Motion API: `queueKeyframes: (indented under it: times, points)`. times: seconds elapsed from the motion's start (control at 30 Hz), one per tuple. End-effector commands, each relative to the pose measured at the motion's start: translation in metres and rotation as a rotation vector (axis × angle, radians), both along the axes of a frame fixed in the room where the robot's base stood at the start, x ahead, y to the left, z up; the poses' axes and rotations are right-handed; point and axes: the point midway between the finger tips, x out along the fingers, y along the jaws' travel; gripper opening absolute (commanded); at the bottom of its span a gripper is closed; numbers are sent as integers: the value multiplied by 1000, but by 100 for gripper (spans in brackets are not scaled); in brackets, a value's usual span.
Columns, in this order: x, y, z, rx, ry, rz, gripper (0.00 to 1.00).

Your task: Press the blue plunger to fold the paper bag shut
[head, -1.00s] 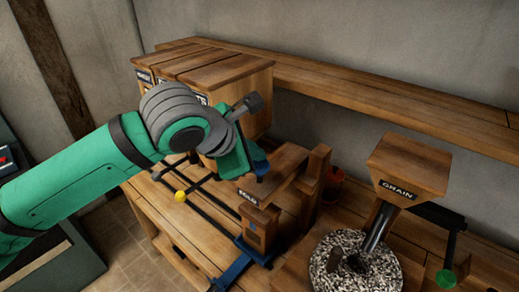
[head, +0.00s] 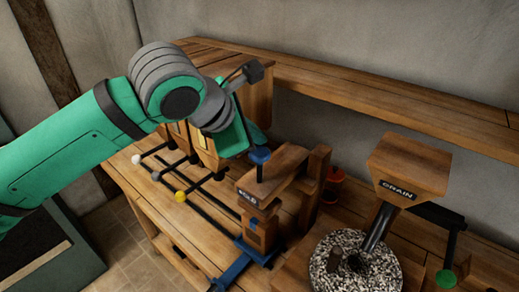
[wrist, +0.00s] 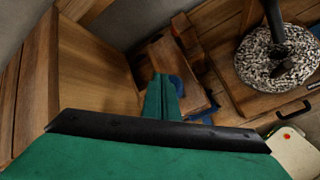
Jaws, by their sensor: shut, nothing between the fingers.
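The blue plunger (head: 260,156) stands on a dark stem above the wooden fold press (head: 272,178), which bears a label. My gripper (head: 254,138) is shut and empty, with its green fingers close above and left of the plunger cap. I cannot tell whether they touch. In the wrist view, my closed fingers (wrist: 160,80) point toward the press, and a blue patch (wrist: 177,86) shows just beside them. A brown paper bag (head: 255,238) seems to stand under the press on a blue base; its top is hidden by the press.
The grain hopper (head: 408,165) and a round millstone (head: 355,265) stand to the right. A red cup-like piece (head: 334,178) sits behind the press. A wooden shelf runs along the wall.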

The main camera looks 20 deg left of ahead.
Motion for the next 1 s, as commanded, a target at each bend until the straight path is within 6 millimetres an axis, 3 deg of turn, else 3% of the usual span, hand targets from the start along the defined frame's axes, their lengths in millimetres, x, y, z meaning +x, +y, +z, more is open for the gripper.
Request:
queueKeyframes:
  times: [0.37,1.0]
  points:
    - [0,0,3,0,-1,1,0]
    - [0,1,50,1,-1,2,0]
